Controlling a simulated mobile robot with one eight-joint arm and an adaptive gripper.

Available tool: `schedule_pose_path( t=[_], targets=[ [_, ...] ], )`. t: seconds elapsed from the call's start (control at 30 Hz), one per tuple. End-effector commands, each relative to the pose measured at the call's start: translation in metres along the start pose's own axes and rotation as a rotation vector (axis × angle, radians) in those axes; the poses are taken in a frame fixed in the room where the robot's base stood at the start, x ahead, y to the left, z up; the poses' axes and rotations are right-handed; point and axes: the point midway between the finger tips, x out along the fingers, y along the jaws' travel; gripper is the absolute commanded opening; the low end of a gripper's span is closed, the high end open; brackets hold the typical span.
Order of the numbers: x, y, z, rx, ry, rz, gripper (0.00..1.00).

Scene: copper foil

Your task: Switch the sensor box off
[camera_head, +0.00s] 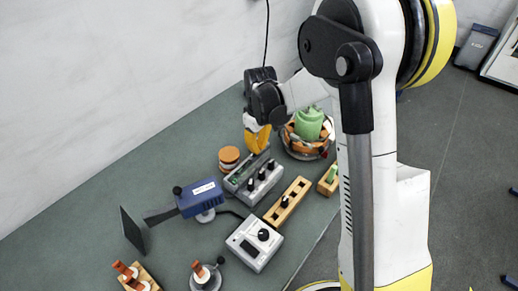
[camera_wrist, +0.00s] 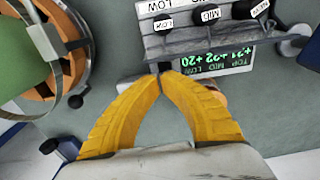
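In the head view, a grey box with several black knobs (camera_head: 264,178) stands on the bench below my gripper (camera_head: 257,140). A display unit with green figures (camera_head: 242,172) sits along its far side. I take this display unit to be the sensor box. In the wrist view, its screen (camera_wrist: 218,59) reads +21 +22 +20 with TOP, MID, LOW, upside down. My gripper's yellow fingers (camera_wrist: 163,77) are shut, their tips together, with nothing visible between them. The tips appear just beside the display unit's end; contact cannot be told. A small pale piece (camera_wrist: 132,85) lies left of the tips, partly hidden.
A basket (camera_head: 304,150) with a green object (camera_head: 309,124) stands close right of my gripper. An orange disc stack (camera_head: 229,158) is left. A blue device (camera_head: 201,196), white meter box (camera_head: 255,243) and wooden block (camera_head: 287,203) are nearer. A wall rises behind.

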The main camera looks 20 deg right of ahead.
Motion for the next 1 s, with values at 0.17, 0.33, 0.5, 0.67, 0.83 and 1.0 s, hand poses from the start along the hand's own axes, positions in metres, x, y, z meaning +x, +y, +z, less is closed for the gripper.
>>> schedule_pose_path(
  t=[0.17,0.33,0.5,0.67,0.83,1.0],
  targets=[
    [-0.044,-0.003,-0.009,0.0,0.001,0.0,0.0],
    [-0.082,-0.003,-0.015,0.001,0.0,0.0,0.0],
    [-0.109,-0.002,-0.02,0.002,0.0,0.0,0.0],
    [-0.121,-0.002,-0.023,0.002,0.0,0.0,0.0],
    [-0.123,-0.002,-0.023,0.002,0.0,0.0,0.0],
    [-0.123,-0.002,-0.023,0.002,0.0,0.0,0.0]
  ],
)
